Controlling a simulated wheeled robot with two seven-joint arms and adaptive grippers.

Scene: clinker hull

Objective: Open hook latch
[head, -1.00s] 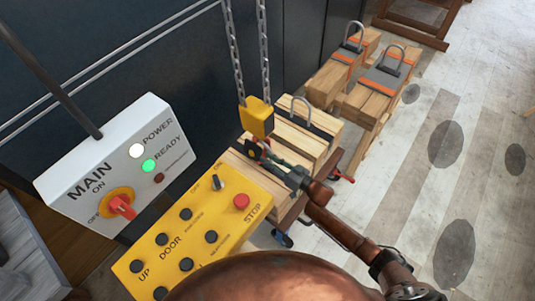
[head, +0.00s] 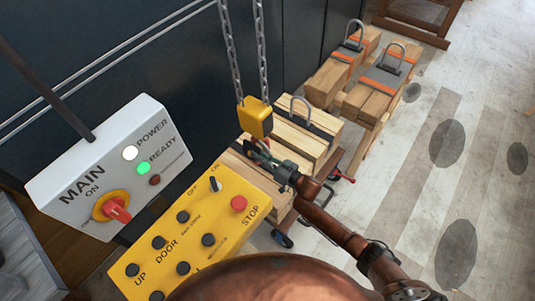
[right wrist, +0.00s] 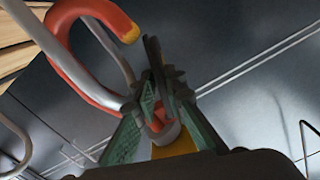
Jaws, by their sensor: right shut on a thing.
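A yellow hook block (head: 256,118) hangs from two chains. In the right wrist view, its red hook (right wrist: 70,55) curves at the upper left and ends in a yellow tip. A thin dark latch (right wrist: 154,55) stands beside that tip, with a small gap visible between them. My right gripper (head: 262,154) is just below the block in the head view. In the right wrist view, the green fingers of my right gripper (right wrist: 162,100) are closed around the latch's lower part. The fingers partly hide the latch's pivot and the hook's shank. My left gripper is not in view.
A yellow button panel (head: 190,235) and a white main switch box (head: 110,170) stand at the left. Strapped timber (head: 308,138) with a metal loop lies under the block. More timber stacks (head: 372,100) stand behind it. Open floor (head: 420,190) lies to the right.

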